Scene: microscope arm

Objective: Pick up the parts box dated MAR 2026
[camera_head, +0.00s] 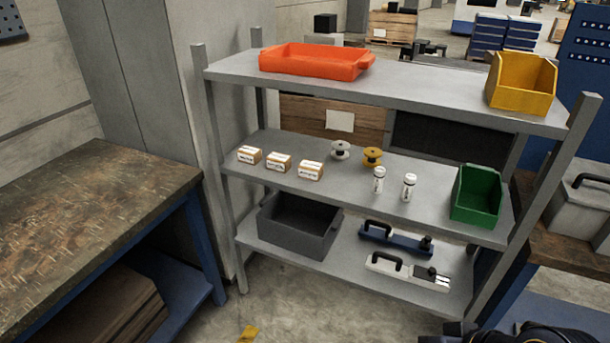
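Three small orange-and-white parts boxes stand in a row on the left half of the middle shelf: a left box (249,155), a middle box (279,162) and a right box (310,171). They stand apart from each other. Each has a white label with dark print, too small to read, so I cannot tell which is dated MAR 2026. Neither gripper can be made out. Dark parts at the bottom right edge may be my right arm, cut off by the frame.
A grey crate (299,226) stands below. A workbench (90,225) is at left.

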